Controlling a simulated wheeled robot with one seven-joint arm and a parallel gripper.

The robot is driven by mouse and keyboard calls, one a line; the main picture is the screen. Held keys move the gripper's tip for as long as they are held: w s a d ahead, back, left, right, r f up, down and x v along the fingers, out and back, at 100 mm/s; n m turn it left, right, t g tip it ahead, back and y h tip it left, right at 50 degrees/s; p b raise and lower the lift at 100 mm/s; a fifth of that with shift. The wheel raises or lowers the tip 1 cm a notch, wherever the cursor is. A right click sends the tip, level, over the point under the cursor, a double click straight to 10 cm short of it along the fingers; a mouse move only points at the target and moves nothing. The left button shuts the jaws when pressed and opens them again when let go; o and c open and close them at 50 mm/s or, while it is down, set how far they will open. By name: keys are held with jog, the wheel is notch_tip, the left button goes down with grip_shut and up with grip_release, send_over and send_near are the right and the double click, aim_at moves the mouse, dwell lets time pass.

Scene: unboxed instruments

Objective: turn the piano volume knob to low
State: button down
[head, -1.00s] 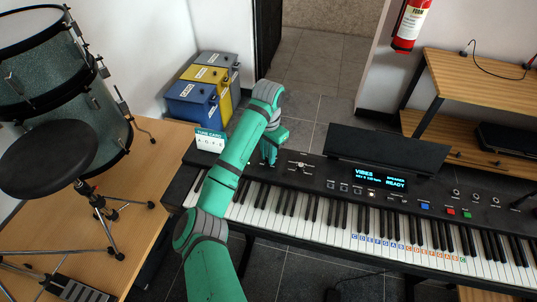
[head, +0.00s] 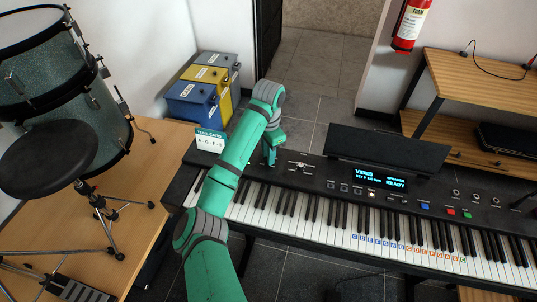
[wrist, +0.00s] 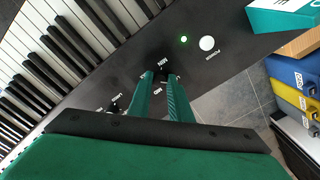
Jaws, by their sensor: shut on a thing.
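The piano (head: 312,172) is a black keyboard with a lit display reading VIBES. My gripper (head: 270,162) reaches down onto the left end of its control panel. In the wrist view, the two green fingers (wrist: 162,80) are shut on a small dark knob (wrist: 163,76), mostly hidden between the fingertips. Small white labels are printed around it, but their wording is too small to read surely, and the knob's pointer cannot be made out. A lit green light (wrist: 183,39) and a round white button (wrist: 207,43) are on the panel beyond the fingers.
A teal-and-white tune card (head: 209,141) stands at the piano's left end. Another small dark control (wrist: 114,106) is left of the fingers. Blue, yellow and grey boxes (head: 192,102) stand behind on the floor. A drum stool (head: 48,160) is at left.

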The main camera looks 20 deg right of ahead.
jog(key=c, duration=1.6)
grip_release()
jog(key=shift+d+r, duration=0.1)
jog(key=shift+d, duration=0.1)
jog(key=shift+a, duration=0.1)
notch_tip(320, 180, up, 11)
jog(key=shift+f, duration=0.15)
